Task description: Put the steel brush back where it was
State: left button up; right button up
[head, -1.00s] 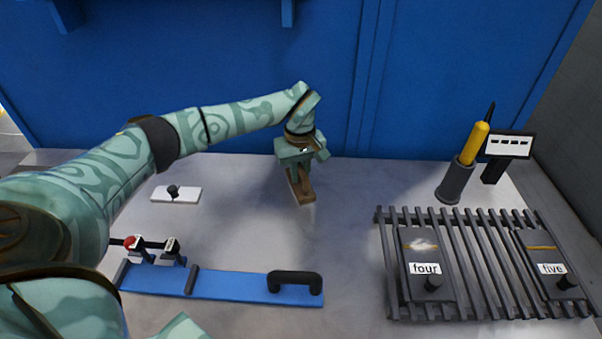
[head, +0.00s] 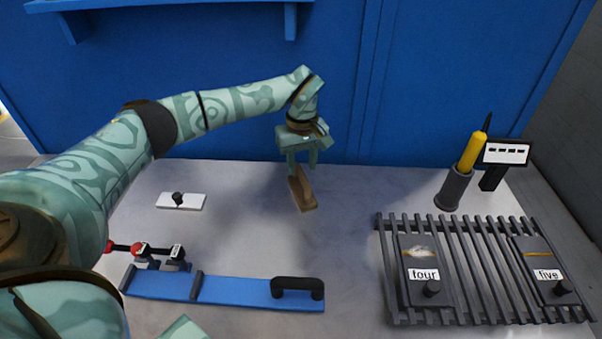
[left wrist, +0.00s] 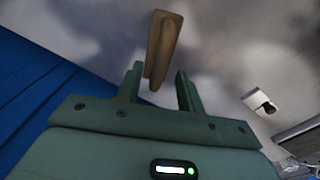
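The steel brush (head: 302,191), a long brown wooden block, lies on the grey bench in front of the blue panel. It also shows in the left wrist view (left wrist: 164,42); its bristles cannot be made out. My left gripper (head: 302,166) is above the far end of the brush. In the left wrist view its two fingers (left wrist: 159,68) stand apart, with the brush's near end between and beyond them and a gap on each side. The left gripper holds nothing. My right gripper does not show.
A white plate with a black knob (head: 180,201) lies left of the brush. A blue board with a black handle (head: 245,291) lies in front. A slatted rack (head: 480,270) with plates marked "four" and "five" and a cup (head: 453,189) stand right. The bench between is clear.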

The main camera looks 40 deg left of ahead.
pick_arm(q)
notch_tip(320, 180, up, 6)
jog(key=shift+r+p, duration=0.15)
jog(key=shift+p, duration=0.5)
jog(key=shift+r, duration=0.15)
